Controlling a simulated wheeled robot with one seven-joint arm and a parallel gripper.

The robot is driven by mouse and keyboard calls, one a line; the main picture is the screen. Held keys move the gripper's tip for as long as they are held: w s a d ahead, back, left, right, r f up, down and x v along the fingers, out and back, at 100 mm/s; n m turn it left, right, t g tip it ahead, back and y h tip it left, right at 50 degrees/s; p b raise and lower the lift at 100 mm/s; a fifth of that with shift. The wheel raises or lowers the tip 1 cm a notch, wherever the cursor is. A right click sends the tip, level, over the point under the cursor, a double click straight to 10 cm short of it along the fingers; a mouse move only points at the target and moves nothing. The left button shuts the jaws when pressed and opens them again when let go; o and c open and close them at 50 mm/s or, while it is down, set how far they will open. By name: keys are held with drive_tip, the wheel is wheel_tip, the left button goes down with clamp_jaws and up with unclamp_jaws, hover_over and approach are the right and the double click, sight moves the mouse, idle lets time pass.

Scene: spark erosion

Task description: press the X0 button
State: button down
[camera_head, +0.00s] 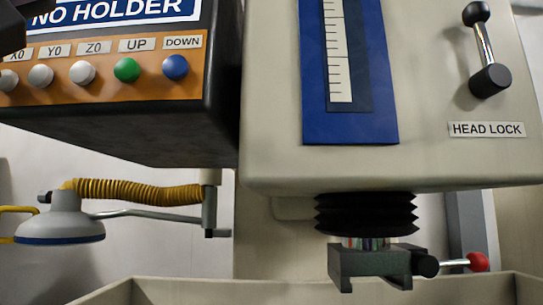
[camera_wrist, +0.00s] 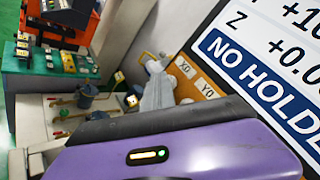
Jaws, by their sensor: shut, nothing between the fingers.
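The X0 button (camera_head: 8,79) is a pale round knob at the left end of an orange strip, partly cut off by the left picture edge. Its label reads X0 and also shows in the wrist view (camera_wrist: 183,66). A dark part, probably of my arm, covers the upper left corner of the head view.
Beside X0 sit the Y0 button (camera_head: 41,75), Z0 button (camera_head: 82,72), green UP button (camera_head: 127,69) and blue DOWN button (camera_head: 175,67). A display (camera_head: 110,12) reads NO HOLDER. The machine head (camera_head: 270,100) stands right; a lamp (camera_head: 60,222) hangs below.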

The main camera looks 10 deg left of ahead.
idle(0.5)
drive_tip(key=shift+s+f, duration=0.1)
drive_tip(key=shift+s, duration=0.15)
drive_tip(key=s, duration=0.6)
drive_tip(key=shift+d, duration=0.4)
idle(0.8)
